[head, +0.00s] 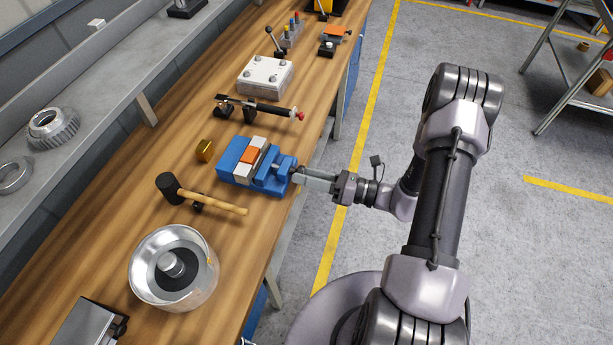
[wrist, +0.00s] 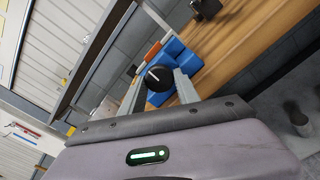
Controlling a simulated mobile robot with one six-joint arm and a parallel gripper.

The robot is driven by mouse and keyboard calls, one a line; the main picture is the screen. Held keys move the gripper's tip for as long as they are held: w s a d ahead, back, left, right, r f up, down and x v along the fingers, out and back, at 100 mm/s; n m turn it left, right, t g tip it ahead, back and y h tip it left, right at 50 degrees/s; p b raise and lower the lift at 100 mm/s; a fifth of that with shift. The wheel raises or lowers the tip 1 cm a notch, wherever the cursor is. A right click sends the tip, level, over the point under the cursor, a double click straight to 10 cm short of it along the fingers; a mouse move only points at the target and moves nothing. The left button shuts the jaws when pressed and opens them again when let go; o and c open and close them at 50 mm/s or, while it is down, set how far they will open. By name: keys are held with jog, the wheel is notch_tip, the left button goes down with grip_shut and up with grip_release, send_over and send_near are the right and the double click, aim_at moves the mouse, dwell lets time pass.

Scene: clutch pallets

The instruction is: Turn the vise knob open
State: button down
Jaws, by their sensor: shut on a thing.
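The blue vise (head: 233,154) sits at the right edge of the wooden bench in the head view. An orange block (head: 250,156) lies between its pale jaws. Its black knob faces right, toward me, and is largely hidden by my fingers in the head view. In the wrist view the round black knob (wrist: 158,77), with a white mark, sits between my two fingers, with the blue vise body (wrist: 181,58) behind it. My gripper (head: 300,175) reaches in from the right and is shut on the knob.
A brass block (head: 205,150) and a mallet (head: 205,196) lie left of and below the vise. A metal housing (head: 145,274) stands nearer. A fixture with a red-tipped handle (head: 262,108) lies behind the vise.

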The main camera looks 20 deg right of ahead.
jog(key=shift+n, duration=0.4)
jog(key=c, duration=0.9)
grip_release()
jog(key=p+v, duration=0.2)
jog(key=v, duration=1.5)
jog(key=shift+s+d, duration=0.1)
jog(key=shift+d, duration=0.05)
